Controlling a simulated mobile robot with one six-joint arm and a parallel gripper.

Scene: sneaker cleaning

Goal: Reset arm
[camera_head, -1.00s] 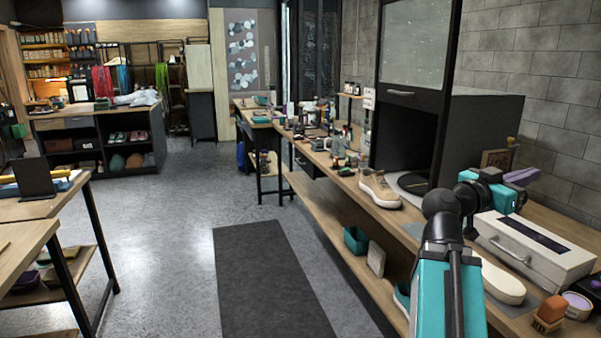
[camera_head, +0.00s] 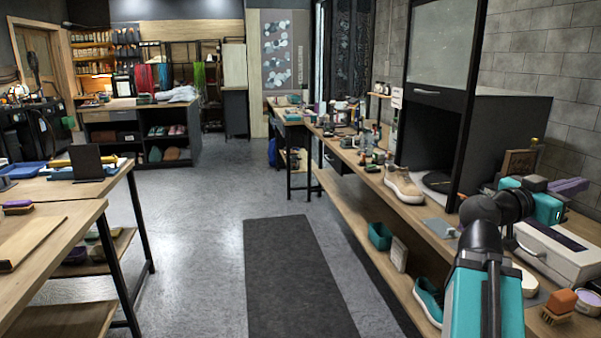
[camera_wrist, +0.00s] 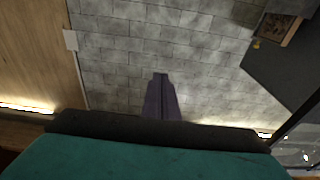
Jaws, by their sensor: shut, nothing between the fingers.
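My gripper (camera_head: 569,188) is at the right in the head view, purple-grey fingers together and empty, pointing right toward the brick wall above the bench. It also shows in the wrist view (camera_wrist: 161,82), where the closed fingers stand against the grey brick wall with nothing between them. My teal and black arm rises from the bottom right of the head view, bent at a dark joint. The gripper is above and behind the white box (camera_head: 556,253), apart from it as far as I can tell.
A beige sneaker (camera_head: 403,185) stands on the bench before an open black cabinet (camera_head: 482,150). An orange brush (camera_head: 560,305) lies near my arm at the bench front. A teal bin (camera_head: 380,236) and teal shoe (camera_head: 429,299) are on the lower shelf. The floor with the dark mat (camera_head: 295,280) is clear.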

